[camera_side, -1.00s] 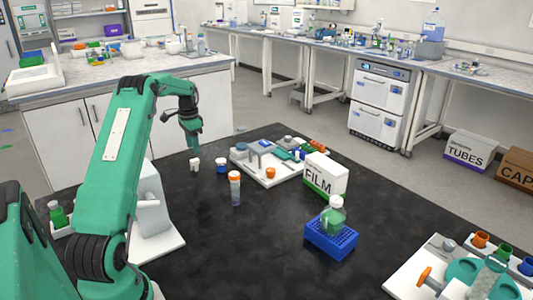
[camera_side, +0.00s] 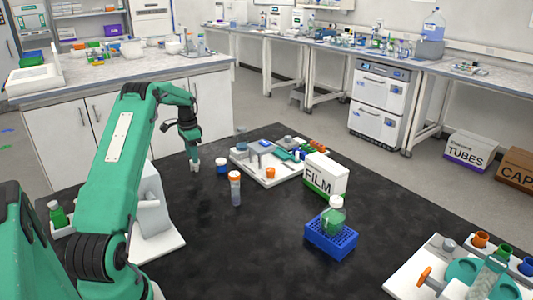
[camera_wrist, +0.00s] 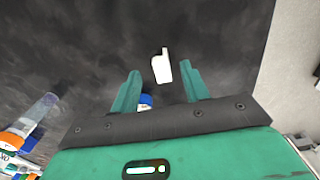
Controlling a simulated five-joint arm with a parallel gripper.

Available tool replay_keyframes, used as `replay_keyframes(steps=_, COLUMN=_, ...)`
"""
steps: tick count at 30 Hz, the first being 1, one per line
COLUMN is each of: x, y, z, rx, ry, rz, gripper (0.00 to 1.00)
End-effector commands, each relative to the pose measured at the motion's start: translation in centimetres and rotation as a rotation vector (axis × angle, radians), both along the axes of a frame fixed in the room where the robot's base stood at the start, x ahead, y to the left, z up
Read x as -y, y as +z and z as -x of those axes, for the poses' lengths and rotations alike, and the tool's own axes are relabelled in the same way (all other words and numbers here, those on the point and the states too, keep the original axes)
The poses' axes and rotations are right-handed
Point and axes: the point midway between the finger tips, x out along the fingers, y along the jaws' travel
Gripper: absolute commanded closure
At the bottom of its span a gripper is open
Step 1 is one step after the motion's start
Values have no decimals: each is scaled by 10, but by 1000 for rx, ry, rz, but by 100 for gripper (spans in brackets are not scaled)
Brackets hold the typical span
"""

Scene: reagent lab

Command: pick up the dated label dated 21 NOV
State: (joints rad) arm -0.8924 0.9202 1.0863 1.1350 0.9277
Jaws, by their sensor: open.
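A small white piece (camera_side: 195,164) stands on the black bench top, and it also shows in the wrist view (camera_wrist: 162,68). It may be the dated label, but no date can be read on it. My gripper (camera_side: 194,153) points down just above the white piece in the side view. In the wrist view, the green fingers of my gripper (camera_wrist: 160,75) are spread apart and empty, with the white piece beyond and between their tips.
A blue and white jar (camera_side: 221,166) and an orange-capped tube (camera_side: 235,189) stand close to the right. Further right are a white tray (camera_side: 285,178), a FILM box (camera_side: 325,177) and a blue rack (camera_side: 331,240) holding a green bottle. The front middle of the bench is clear.

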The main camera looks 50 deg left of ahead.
Motion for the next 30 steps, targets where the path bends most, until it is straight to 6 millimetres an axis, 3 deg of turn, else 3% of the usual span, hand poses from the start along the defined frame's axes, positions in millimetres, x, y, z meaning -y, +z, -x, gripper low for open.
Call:
replay_keyframes(steps=12, x=-1, y=-43, z=-2, rx=0, ry=0, rz=1, gripper=55)
replay_keyframes(steps=30, x=-1, y=-47, z=-2, rx=0, ry=0, rz=0, gripper=56)
